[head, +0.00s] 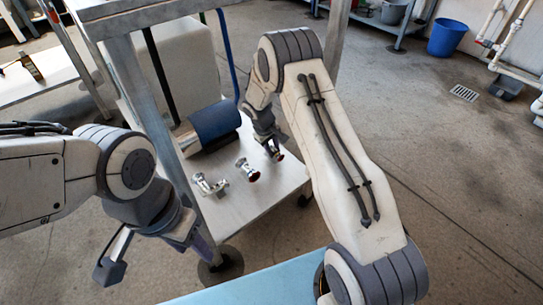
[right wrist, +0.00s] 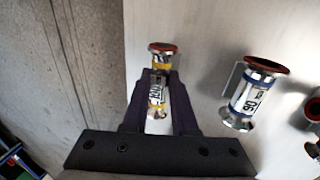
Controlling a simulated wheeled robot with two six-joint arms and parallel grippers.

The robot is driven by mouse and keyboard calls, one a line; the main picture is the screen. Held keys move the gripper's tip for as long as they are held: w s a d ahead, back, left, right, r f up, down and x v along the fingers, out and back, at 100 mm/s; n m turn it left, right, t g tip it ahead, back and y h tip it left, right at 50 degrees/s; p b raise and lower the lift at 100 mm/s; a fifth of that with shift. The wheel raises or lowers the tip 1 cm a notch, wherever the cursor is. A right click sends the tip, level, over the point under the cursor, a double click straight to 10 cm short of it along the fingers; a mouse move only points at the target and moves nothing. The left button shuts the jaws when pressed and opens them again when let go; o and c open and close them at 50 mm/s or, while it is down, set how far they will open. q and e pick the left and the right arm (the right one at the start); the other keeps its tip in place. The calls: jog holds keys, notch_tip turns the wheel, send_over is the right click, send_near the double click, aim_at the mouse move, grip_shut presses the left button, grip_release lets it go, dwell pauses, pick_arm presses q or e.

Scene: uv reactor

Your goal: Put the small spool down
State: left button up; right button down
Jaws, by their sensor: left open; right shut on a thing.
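The small spool (right wrist: 157,90) is metal with yellow bands, a printed label and a dark red end ring. My right gripper (right wrist: 159,85) is shut around its middle, and the spool stands roughly upright between the fingers. In the head view, the held spool (head: 277,155) shows at the tip of my right gripper (head: 272,146), over the right part of the metal shelf (head: 262,198). I cannot tell whether its foot touches the shelf. My left gripper (head: 157,256) is open and empty at the lower left, away from the shelf.
A blue-banded spool (right wrist: 250,94) stands on the shelf beside the held one; it also shows in the head view (head: 246,169). A branched metal fitting (head: 209,185) is further left. A blue cylinder (head: 213,122) lies behind. The shelf's front is clear.

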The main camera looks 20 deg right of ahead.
jog(key=shift+f+b, duration=0.3)
jog(key=shift+f, duration=0.55)
jog(key=shift+r, duration=0.1)
jog(key=c, duration=1.1)
grip_release()
jog(key=shift+a+f, duration=0.1)
jog(key=shift+f, duration=0.1)
jog(key=o, duration=0.4)
pick_arm(q)
jog(key=shift+f, duration=0.8)
pick_arm(e)
jog(key=shift+r, duration=0.15)
